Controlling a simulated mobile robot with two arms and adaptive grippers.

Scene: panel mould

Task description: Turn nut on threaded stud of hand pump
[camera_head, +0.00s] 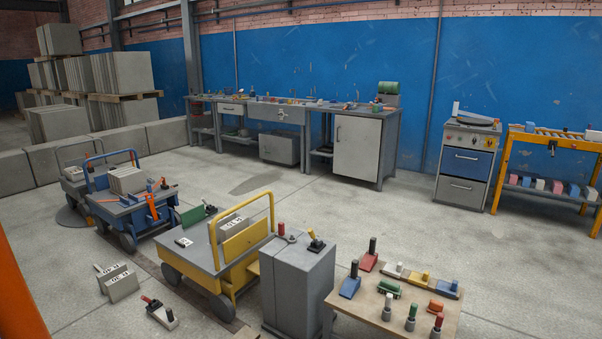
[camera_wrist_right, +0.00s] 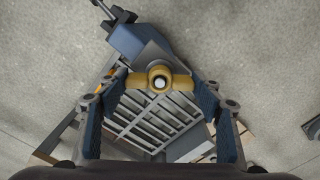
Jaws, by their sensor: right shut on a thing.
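In the right wrist view a yellow nut with two wings (camera_wrist_right: 172,79) sits around the pale round end of a stud (camera_wrist_right: 159,83), seen end on. Behind it is a blue-grey body (camera_wrist_right: 140,40), probably the hand pump, with a dark handle-like part at its upper left. My right gripper (camera_wrist_right: 155,96) has its blue-padded fingers on either side of the nut and is shut on it. The exact contact at the wing tips is hard to see. My left gripper is in neither view. I cannot pick out the nut in the head view.
A grey slatted part (camera_wrist_right: 155,120) lies below the nut in the wrist view. The head view shows a yellow cart (camera_head: 205,262), a grey cabinet (camera_head: 300,285) and a small table (camera_head: 345,303) with coloured tools. The floor beyond them is open.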

